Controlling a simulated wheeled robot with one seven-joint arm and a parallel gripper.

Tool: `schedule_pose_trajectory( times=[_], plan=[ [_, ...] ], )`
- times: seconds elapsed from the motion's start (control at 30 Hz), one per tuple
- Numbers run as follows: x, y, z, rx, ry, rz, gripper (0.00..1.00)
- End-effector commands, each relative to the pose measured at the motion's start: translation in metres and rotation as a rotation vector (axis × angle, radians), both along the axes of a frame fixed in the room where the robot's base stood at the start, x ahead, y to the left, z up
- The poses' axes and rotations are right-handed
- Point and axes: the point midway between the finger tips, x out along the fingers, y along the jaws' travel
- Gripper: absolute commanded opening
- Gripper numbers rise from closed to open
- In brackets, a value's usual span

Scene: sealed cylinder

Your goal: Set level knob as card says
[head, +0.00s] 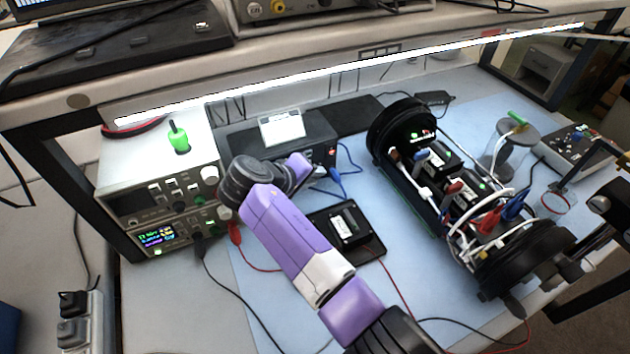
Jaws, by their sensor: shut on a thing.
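My purple arm (285,235) reaches up from the bottom edge to a dark joint. Beyond it a short purple part (299,167) of my arm bends right, close to the front of a black box (318,140). My gripper's fingers cannot be made out; they seem hidden behind my arm. A white card (282,128) stands on top of the black box; its writing is too small to read. The level knob cannot be told apart; much of the box's front is covered by my arm.
A bench supply with white knobs (209,173) and a lit display (156,238) stands at left. An open black-ended cylinder (405,125) with wiring lies at right. Loose cables cross the blue mat (400,275). A shelf (330,80) overhangs the bench.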

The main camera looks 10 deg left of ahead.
Motion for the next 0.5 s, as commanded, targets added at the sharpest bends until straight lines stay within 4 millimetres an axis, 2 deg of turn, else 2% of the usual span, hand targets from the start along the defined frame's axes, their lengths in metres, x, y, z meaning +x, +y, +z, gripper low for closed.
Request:
schedule_pose_trajectory(
  times=[0.03, 0.5],
  plan=[
    [-0.0014, 0.0016, -0.0088, -0.039, -0.023, 0.001, 0.0],
    [-0.0031, 0.0034, -0.0128, -0.305, -0.204, -0.002, 0.0]
  ],
)
